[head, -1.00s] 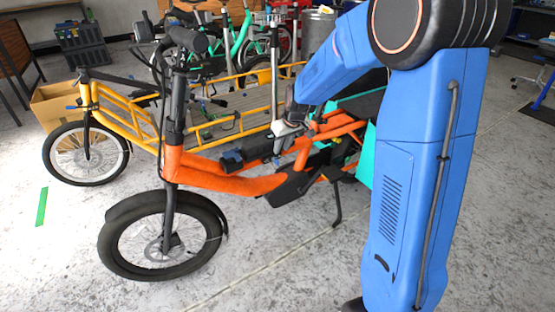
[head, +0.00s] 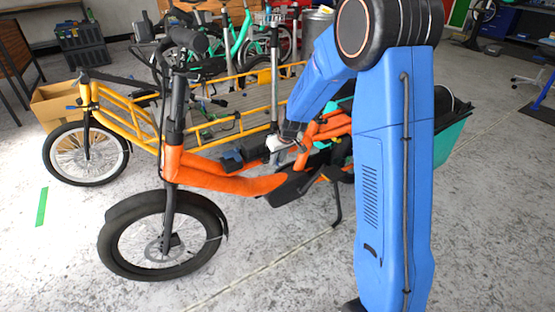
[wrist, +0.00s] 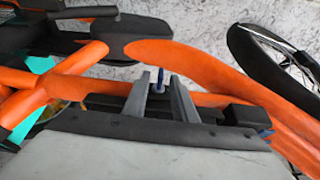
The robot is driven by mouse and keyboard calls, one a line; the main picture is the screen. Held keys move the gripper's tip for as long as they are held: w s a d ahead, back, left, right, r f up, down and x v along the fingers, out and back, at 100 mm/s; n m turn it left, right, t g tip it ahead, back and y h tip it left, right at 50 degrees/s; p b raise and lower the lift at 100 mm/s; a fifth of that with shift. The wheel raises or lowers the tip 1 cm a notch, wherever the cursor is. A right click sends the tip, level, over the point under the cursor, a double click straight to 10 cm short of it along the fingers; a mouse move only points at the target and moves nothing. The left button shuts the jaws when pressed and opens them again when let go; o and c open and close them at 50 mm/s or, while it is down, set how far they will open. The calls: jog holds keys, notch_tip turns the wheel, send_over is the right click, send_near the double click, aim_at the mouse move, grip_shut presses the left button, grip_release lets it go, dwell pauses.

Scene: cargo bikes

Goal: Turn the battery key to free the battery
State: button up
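The orange cargo bike (head: 215,178) stands in front of me, with a black battery block (head: 235,158) on its low frame tube. In the wrist view, a black block that looks like the battery (wrist: 243,115) shows partly behind my gripper body. A small blue-headed piece that looks like the key (wrist: 160,76) stands between my fingertips. My gripper (wrist: 159,86) is open, with its two grey fingers on either side of the key and a gap showing between them. I cannot tell whether either finger touches it. In the head view my gripper (head: 280,143) is low over the frame, and the key is too small to make out.
A yellow cargo bike (head: 150,135) stands close behind the orange one. The orange bike's handlebar (head: 186,40) rises to the left of my arm. A teal box (head: 450,135) is at the bike's rear. Bare floor (head: 270,260) lies in front.

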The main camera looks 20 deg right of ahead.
grip_shut()
jog(key=shift+d+y, duration=0.2)
jog(key=shift+y, duration=0.2)
jog(key=f+m+y, duration=0.1)
jog(key=y, duration=0.4)
jog(key=d+m+g+y, duration=0.1)
jog(key=m+y, duration=0.1)
jog(key=y, duration=0.3)
jog(key=d+f+m+g+y, duration=0.1)
jog(key=y, duration=0.4)
jog(key=shift+w+f+y, duration=0.3)
jog(key=shift+y, duration=0.1)
jog(key=shift+m, duration=0.3)
dwell(0.3)
jog(key=shift+o, duration=0.3)
grip_release()
